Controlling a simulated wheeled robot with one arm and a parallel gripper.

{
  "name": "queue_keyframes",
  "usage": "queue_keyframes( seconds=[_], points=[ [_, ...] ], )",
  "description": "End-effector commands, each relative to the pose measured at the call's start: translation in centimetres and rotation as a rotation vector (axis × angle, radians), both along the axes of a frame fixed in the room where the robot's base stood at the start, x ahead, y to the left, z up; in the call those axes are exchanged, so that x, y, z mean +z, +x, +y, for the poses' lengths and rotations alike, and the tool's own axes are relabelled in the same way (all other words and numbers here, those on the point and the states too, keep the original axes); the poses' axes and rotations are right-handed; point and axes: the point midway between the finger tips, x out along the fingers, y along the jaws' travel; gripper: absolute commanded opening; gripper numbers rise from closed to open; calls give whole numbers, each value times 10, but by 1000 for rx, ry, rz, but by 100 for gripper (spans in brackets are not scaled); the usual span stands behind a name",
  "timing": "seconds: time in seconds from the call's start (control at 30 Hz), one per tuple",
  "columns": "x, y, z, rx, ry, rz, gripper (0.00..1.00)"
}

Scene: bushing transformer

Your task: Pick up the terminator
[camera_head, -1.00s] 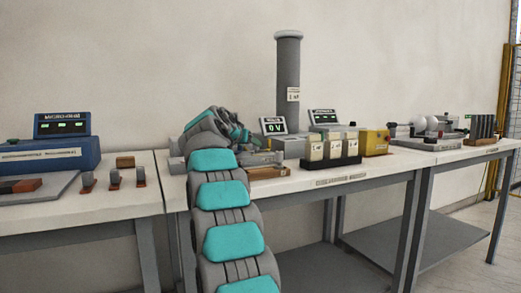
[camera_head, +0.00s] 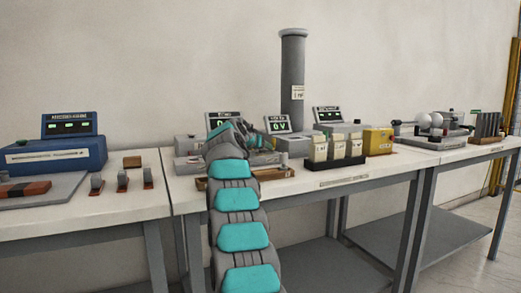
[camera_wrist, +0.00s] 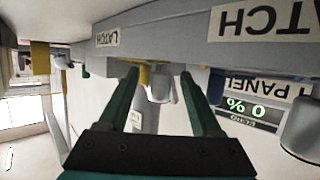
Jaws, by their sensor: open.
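I cannot tell for sure which thing is the terminator. My gripper (camera_wrist: 159,76) is open in the wrist view, with its two dark green fingers apart. A pale grey, rounded piece (camera_wrist: 160,90) shows between the fingers, below a grey body with labels reading LATCH (camera_wrist: 262,18). I see no finger closed on it, and cannot tell its distance. In the head view my arm reaches over the middle table, and its links largely hide the gripper. A shallow brown tray (camera_head: 276,174) with grey parts lies beside the arm, partly hidden by it.
A tall grey column (camera_head: 292,75) stands behind. Display panels (camera_head: 279,125), a rack of pale blocks (camera_head: 337,150) and a yellow box (camera_head: 378,141) stand right of my arm. A blue instrument (camera_head: 55,155) is on the left table.

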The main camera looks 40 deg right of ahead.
Motion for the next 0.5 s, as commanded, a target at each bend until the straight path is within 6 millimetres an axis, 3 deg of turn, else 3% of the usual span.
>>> queue_keyframes(
  seconds=[0.07,0.5],
  points=[
    [0,0,0,0,0,0,65],
    [1,0,0,0,0,-1,15]
  ],
)
